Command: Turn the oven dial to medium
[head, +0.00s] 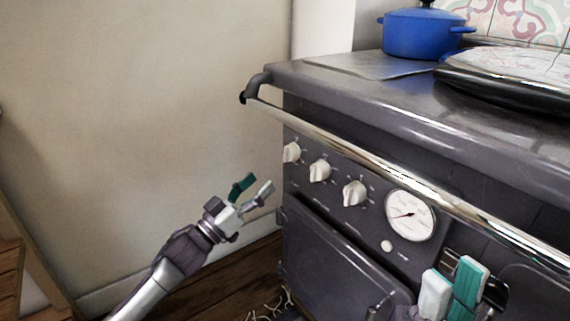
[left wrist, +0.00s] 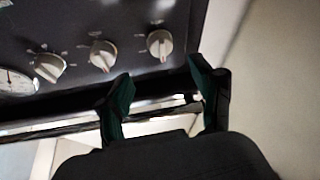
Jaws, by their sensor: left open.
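Three cream dials sit in a row on the oven's dark front panel: a left dial (head: 291,152), a middle dial (head: 320,170) and a right dial (head: 355,193). Their labels are too small to read. The left wrist view shows the same dials in reversed order: left (left wrist: 160,44), middle (left wrist: 102,54) and right (left wrist: 50,66). My left gripper (head: 252,190) is open and empty, in front of and left of the dials, touching none. Its fingers (left wrist: 160,98) also show in the wrist view. My right gripper (head: 452,287) is open at the lower right, below the gauge.
A round white gauge (head: 410,216) is right of the dials. A chrome rail (head: 400,178) runs across the oven front above them. A blue pot (head: 420,34) and a round hob lid (head: 515,75) are on top. Open floor and bare wall lie to the left.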

